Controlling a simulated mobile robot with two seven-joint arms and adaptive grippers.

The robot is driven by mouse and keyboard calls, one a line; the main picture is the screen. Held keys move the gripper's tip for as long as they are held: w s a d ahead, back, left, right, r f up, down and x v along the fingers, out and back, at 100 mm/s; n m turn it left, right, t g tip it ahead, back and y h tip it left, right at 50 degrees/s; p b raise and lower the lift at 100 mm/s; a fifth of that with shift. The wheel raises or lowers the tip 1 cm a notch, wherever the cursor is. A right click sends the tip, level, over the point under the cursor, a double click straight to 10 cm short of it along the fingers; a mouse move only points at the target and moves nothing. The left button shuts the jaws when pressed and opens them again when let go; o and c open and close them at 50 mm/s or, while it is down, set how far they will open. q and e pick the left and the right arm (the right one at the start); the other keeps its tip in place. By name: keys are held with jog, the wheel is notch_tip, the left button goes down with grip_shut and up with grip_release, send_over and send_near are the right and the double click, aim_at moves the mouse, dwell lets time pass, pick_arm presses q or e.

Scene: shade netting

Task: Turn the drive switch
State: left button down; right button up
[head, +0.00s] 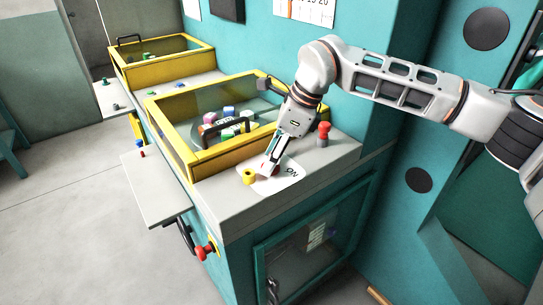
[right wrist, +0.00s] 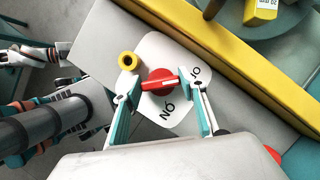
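The drive switch is a red round knob (right wrist: 156,92) with a raised bar and a white mark, on a white label plate (right wrist: 150,50). The bar lies roughly crosswise in the right wrist view, its white mark toward the right. "ON" is printed below it; other lettering to the right is partly hidden by a finger. My right gripper (right wrist: 161,79) is open, one finger on each side of the knob; I cannot tell whether they touch it. In the head view the right gripper (head: 267,167) comes down over the plate (head: 290,173) and mostly hides the knob.
A red-topped grey post (head: 323,132) stands behind right. A yellow-framed bin (head: 188,160) with coloured blocks borders the panel. A red knob (head: 205,250) sticks out at the front. A grey shelf (head: 155,190) juts left.

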jog(key=shift+m, duration=0.4)
jog(key=m+t+b, duration=0.1)
jog(key=m, duration=0.1)
jog(key=shift+m+h, duration=0.3)
jog(key=shift+m, duration=0.1)
jog(key=m+t+h+b, duration=0.1)
jog(key=m, duration=0.2)
jog(key=m+t+b, duration=0.1)
jog(key=m, duration=0.2)
jog(key=shift+s+a+h, duration=0.1)
jog(key=shift+h, duration=0.3)
jog(key=m+b, duration=0.1)
jog(key=m, duration=0.2)
jog(key=shift+t+h, duration=0.3)
jog(key=shift+h, duration=0.1)
jog(key=m+h, duration=0.2)
jog(key=m, duration=0.3)
jog(key=shift+a, duration=0.1)
jog(key=shift+m, duration=0.3)
jog(key=o, duration=1.1)
